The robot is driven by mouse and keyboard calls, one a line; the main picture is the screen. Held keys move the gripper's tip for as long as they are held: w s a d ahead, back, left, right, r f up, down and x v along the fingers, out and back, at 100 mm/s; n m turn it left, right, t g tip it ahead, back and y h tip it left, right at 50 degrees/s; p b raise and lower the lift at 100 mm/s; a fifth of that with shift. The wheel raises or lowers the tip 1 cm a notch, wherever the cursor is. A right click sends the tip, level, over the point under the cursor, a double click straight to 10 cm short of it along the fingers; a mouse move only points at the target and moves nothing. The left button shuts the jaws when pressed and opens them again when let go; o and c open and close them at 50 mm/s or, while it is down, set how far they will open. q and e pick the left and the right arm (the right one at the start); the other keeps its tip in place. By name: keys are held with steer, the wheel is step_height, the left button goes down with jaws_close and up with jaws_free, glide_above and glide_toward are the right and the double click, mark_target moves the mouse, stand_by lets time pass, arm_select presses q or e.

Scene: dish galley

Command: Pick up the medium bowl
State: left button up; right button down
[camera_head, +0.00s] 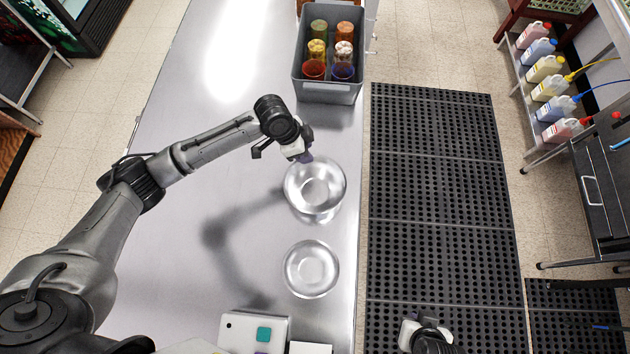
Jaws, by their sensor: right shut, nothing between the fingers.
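Two round shiny metal bowls show on the right part of the steel counter. The larger-looking bowl (315,188) is the farther one, and the smaller-looking bowl (311,269) is nearer to me. I cannot tell for sure which is the medium bowl. My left gripper (303,158) points down at the far rim of the farther bowl. Its fingertips are at or just above that rim, and I cannot tell whether they grip it. My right gripper (425,328) is shut and empty at the bottom, over the floor mat and away from the bowls.
A grey bin (330,91) with several coloured cups stands at the counter's far right. A white box with a teal square (254,333) is at the near edge. The steel counter (190,190) is clear on the left. A black floor mat (440,200) lies right of it.

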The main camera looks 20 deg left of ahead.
arm_select(q)
steer(key=shift+s+p+x, duration=0.15)
steer(key=shift+x, duration=1.1)
steer(key=shift+s+p+x, duration=0.15)
steer(key=shift+x, duration=1.05)
steer(key=shift+a+f, duration=0.1)
steer(key=shift+c, duration=0.4)
jaws_close()
steer(key=shift+w, duration=0.1)
